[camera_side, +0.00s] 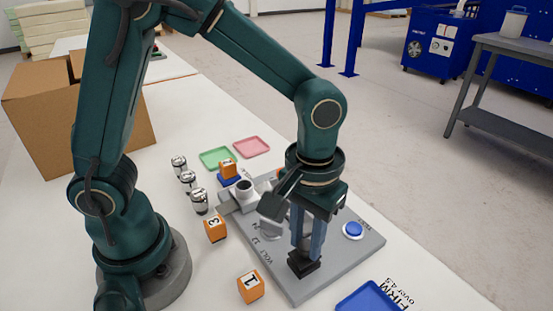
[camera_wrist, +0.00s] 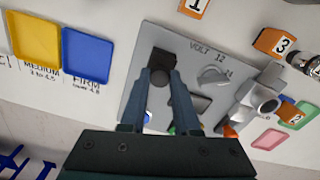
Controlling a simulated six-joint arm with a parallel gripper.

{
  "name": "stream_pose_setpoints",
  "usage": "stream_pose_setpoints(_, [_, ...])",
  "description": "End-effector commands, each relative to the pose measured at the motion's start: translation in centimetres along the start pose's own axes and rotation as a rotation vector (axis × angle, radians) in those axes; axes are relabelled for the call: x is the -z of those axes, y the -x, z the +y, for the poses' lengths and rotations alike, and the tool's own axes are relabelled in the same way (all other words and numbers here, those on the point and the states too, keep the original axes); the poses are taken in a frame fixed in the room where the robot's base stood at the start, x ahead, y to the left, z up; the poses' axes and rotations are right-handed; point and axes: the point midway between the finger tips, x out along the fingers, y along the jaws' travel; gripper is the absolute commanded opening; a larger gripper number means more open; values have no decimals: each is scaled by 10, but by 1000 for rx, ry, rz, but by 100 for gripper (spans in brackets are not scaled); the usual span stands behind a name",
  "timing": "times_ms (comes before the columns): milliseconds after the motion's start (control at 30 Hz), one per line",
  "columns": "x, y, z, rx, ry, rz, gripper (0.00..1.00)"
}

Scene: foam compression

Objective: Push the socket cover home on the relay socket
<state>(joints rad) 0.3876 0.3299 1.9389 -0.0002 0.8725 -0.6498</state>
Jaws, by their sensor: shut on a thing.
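My gripper (camera_side: 304,248) points down over the grey panel, its two blue fingers close together; the wrist view also shows it (camera_wrist: 159,74). The fingers are shut on a small dark grey rounded piece (camera_wrist: 160,78). I cannot tell whether this piece is the socket cover. Directly at the fingertips is a black block (camera_side: 303,265), which sits on the panel near its front corner and also shows in the wrist view (camera_wrist: 162,58). It may be the relay socket. The fingers partly hide it, and any gap between cover and socket cannot be made out.
The grey panel (camera_side: 365,240) carries a blue button (camera_side: 353,230), a dial (camera_wrist: 213,75) and a light grey fixture (camera_wrist: 255,98). Orange numbered cubes (camera_side: 251,287) and metal cylinders (camera_side: 199,201) stand left of it. Coloured trays (camera_side: 370,298) lie around. A cardboard box (camera_side: 42,120) stands behind.

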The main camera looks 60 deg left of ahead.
Motion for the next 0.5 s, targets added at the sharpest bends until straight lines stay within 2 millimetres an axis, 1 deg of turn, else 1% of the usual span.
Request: stream_pose_setpoints(500, [0, -10, 0, 1, 0, -2, 0])
